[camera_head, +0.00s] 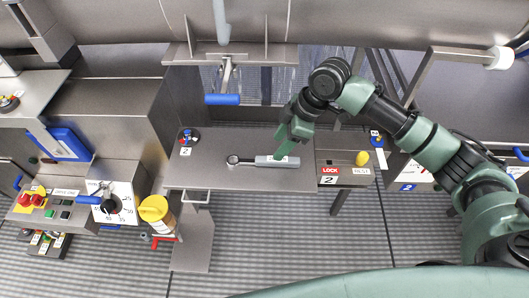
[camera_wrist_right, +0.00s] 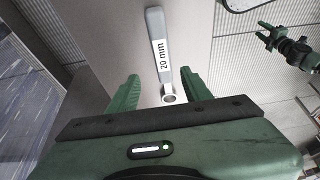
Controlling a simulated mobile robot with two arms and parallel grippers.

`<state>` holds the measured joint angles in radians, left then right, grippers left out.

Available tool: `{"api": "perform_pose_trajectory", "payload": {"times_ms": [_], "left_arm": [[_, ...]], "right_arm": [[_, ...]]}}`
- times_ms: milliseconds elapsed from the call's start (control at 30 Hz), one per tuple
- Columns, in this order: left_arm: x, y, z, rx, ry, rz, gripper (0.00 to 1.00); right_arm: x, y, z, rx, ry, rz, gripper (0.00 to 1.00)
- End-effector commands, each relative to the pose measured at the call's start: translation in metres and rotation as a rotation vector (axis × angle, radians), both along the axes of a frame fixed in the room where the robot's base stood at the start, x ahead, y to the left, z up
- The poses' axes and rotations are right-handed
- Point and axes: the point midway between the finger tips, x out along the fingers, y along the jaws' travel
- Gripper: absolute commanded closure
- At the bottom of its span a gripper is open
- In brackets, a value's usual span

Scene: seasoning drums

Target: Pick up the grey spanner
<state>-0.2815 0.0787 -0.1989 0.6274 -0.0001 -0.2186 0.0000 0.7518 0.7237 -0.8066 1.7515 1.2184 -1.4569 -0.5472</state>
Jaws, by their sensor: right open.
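The grey spanner (camera_head: 262,160) lies flat on a steel shelf (camera_head: 210,178), with its dark ring end at the left and its handle at the right. My right gripper (camera_head: 283,152) is at the handle's right part and hides some of it. In the right wrist view the spanner (camera_wrist_right: 157,38) carries a "20 mm" label, and its near round end lies between the spread fingers of my right gripper (camera_wrist_right: 160,85). The fingers do not touch it there. A small green and black arm end (camera_wrist_right: 265,33), seemingly my left gripper, is at the upper right; its jaws are too small to judge.
A knob marked 2 (camera_head: 188,137) stands at the shelf's back left. A LOCK box with a yellow button (camera_head: 362,158) adjoins the shelf's right side. A blue-handled lever (camera_head: 222,99) hangs behind. A yellow-lidded container (camera_head: 155,210) is at the front left.

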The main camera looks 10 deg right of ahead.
Motion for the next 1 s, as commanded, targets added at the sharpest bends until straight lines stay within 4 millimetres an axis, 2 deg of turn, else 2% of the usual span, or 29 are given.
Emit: {"api": "perform_pose_trajectory", "payload": {"times_ms": [200,300,500,733,767,900,933,1000], "left_arm": [[-0.032,0.002,0.008,0.004,0.045,0.0,0.57],[-0.037,0.003,0.015,0.005,0.052,0.0,0.57],[-0.027,0.003,0.017,0.004,0.039,-0.001,0.57],[-0.009,0.001,0.018,0.001,0.011,-0.001,0.57],[-0.009,0.001,0.018,0.002,0.012,-0.001,0.57],[-0.012,0.001,0.018,0.002,0.016,-0.002,0.57],[-0.013,0.001,0.018,0.002,0.017,-0.002,0.57],[-0.015,0.001,0.018,0.003,0.021,-0.002,0.57]], "right_arm": [[0.0,0.009,-0.024,0.0,0.005,0.0,0.51],[0.001,0.012,-0.039,0.0,0.005,-0.001,0.51],[0.003,0.02,-0.06,0.0,0.001,0.0,0.51],[0.004,0.02,-0.062,0.0,0.0,0.001,0.51],[0.004,0.02,-0.061,0.0,0.0,0.001,0.56],[0.004,0.02,-0.061,0.0,0.0,0.001,0.95],[0.004,0.02,-0.061,0.0,0.0,0.0,1.0],[0.004,0.02,-0.061,0.0,0.0,0.0,1.0]]}}
